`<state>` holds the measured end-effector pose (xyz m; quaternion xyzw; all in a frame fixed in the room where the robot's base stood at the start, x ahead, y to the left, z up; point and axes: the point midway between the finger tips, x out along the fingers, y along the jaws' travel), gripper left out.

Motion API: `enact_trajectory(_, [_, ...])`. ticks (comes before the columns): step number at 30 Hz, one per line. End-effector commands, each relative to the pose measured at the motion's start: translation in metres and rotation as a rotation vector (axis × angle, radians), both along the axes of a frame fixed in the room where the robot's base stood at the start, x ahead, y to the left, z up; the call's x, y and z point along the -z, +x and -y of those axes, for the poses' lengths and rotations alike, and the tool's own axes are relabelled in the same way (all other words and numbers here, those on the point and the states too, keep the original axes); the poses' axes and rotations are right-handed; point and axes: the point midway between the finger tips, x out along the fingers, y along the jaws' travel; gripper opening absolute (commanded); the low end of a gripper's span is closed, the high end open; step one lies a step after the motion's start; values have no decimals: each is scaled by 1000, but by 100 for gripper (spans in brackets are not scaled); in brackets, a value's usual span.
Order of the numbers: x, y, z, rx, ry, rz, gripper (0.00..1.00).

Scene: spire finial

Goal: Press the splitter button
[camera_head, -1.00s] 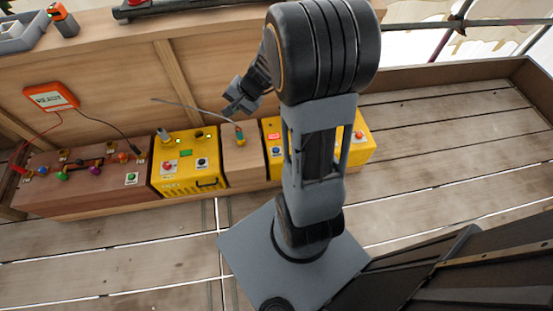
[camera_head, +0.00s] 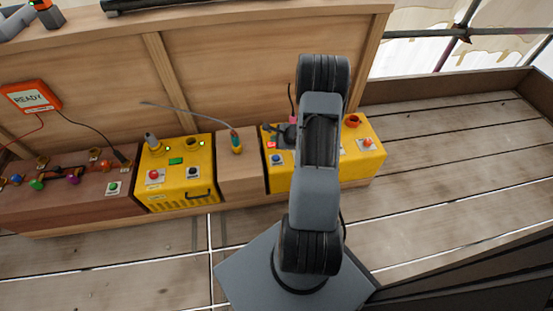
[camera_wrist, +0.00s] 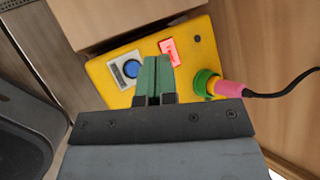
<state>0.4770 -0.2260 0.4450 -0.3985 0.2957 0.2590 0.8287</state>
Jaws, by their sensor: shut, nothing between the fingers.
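No label reading "splitter" is legible. The right yellow box (camera_head: 354,165) has a blue button (camera_head: 276,159) on a white plate and a lit red display. In the wrist view the blue button (camera_wrist: 130,69) is just left of my fingertips, and the red display (camera_wrist: 171,52) is just beyond them to the right. My gripper (camera_wrist: 155,62) is shut and empty, its green fingers together over the yellow box; contact cannot be told. In the head view my gripper (camera_head: 281,131) is above the box's left part, partly hidden by my arm.
A pink plug (camera_wrist: 229,89) with a black cable sits in a green socket beside my gripper. A left yellow box (camera_head: 178,190) has red and black buttons. A screwdriver-like tool (camera_head: 236,142) stands on the wooden block. A wooden wall rises behind. A sign (camera_head: 30,98) reads READY.

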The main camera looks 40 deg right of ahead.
Motion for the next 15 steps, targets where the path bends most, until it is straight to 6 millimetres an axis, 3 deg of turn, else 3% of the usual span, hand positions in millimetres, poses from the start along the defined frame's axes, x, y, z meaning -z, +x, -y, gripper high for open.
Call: enact_trajectory(15, [7, 0, -1, -2, 1, -1, 0])
